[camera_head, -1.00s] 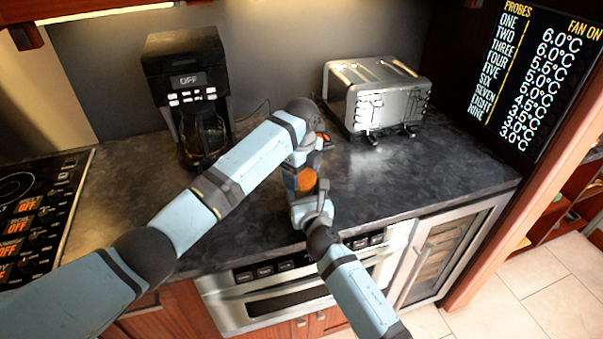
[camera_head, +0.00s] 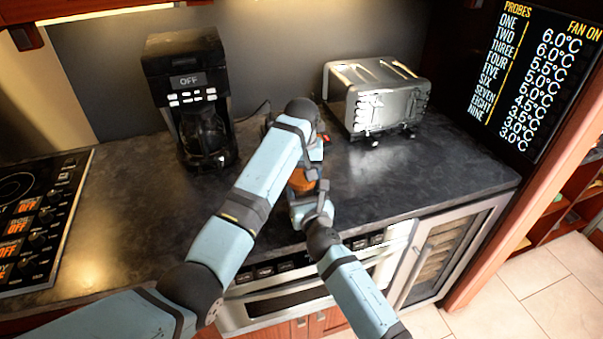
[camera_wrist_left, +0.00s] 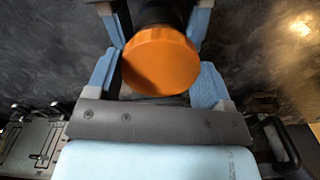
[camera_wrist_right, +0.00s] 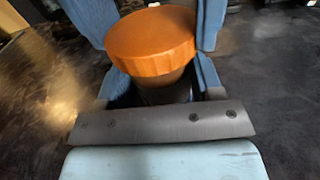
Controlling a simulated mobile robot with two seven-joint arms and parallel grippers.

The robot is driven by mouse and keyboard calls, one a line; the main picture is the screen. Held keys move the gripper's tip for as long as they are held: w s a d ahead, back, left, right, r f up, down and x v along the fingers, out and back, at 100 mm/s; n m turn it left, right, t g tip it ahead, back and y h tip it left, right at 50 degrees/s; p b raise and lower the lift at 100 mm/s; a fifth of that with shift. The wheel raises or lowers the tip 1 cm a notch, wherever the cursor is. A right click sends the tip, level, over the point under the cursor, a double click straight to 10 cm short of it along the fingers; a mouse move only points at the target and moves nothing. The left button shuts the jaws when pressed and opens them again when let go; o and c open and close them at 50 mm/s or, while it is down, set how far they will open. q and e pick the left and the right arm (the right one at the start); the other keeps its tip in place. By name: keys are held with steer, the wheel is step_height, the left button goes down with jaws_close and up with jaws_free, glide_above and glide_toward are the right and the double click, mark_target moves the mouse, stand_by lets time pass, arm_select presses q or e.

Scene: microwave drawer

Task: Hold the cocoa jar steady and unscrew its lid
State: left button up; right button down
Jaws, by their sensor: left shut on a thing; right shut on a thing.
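The cocoa jar has an orange lid (camera_head: 302,182), which shows from above in the left wrist view (camera_wrist_left: 160,62) and from the side in the right wrist view (camera_wrist_right: 152,45). The dark jar body (camera_wrist_right: 165,93) shows just below the lid; most of it is hidden by my grippers. My left gripper (camera_head: 305,165) reaches down from above and is shut on the lid, a finger on either side. My right gripper (camera_head: 306,197) comes from the front and is shut on the jar body under the lid. The jar looks upright.
A black coffee maker (camera_head: 187,95) with a glass carafe stands to the left, and a silver toaster (camera_head: 375,98) behind and to the right. A cooktop (camera_head: 35,215) is at the far left. The dark counter (camera_head: 430,180) is clear at right.

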stand_by(0.3)
arm_select(q)
steer(key=o, duration=1)
steer(key=shift+r, duration=0.1)
